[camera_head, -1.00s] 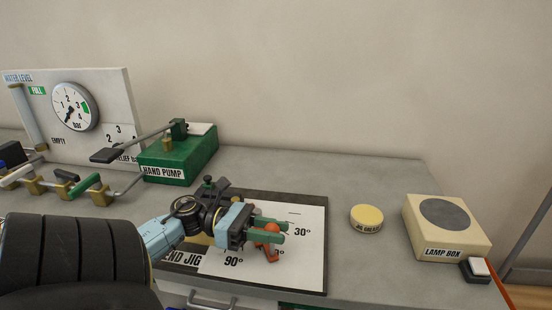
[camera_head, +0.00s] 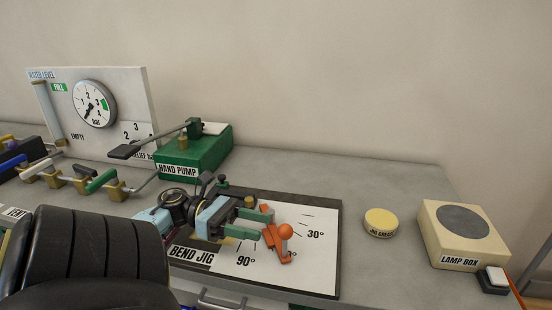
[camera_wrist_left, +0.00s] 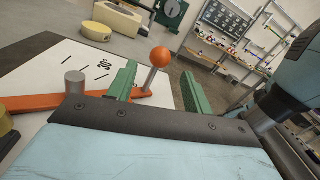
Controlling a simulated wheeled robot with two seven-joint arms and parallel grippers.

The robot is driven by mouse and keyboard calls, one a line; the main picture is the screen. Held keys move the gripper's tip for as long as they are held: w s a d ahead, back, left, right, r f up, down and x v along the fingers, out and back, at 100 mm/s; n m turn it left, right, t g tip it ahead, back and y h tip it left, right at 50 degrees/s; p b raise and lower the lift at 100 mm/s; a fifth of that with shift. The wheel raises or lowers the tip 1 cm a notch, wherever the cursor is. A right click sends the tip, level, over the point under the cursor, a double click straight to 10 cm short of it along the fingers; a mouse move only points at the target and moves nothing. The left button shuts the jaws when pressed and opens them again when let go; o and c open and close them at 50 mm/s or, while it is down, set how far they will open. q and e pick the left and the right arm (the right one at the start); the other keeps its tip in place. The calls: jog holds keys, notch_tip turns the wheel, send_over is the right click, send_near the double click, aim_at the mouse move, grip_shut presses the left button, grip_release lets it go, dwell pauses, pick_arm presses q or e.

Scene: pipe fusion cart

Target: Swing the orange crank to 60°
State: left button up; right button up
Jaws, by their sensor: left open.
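The orange crank (camera_head: 276,245) lies on the white angle sheet (camera_head: 318,262) of the bend jig, its round orange knob upright at the outer end. The crank's outer end lies between the 30° and 90° labels, partly covering the label there. My left gripper (camera_head: 265,224) is open just left of the knob, with its green fingers spread. In the left wrist view, the knob (camera_wrist_left: 160,56) on its grey post shows between the two fingers (camera_wrist_left: 158,92), with a gap on the right. The crank arm passes left to a grey pivot. My right gripper is out of view.
A green hand pump (camera_head: 190,150) and a gauge panel (camera_head: 130,85) stand at the back left. A yellow round tin (camera_head: 380,221) and the lamp box (camera_head: 462,234) stand to the right. The bench between the jig and the lamp box is mostly clear.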

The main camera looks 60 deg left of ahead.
pick_arm(q)
jog(key=v, duration=0.5)
jog(key=shift+w+d, duration=0.1)
dwell(0.4)
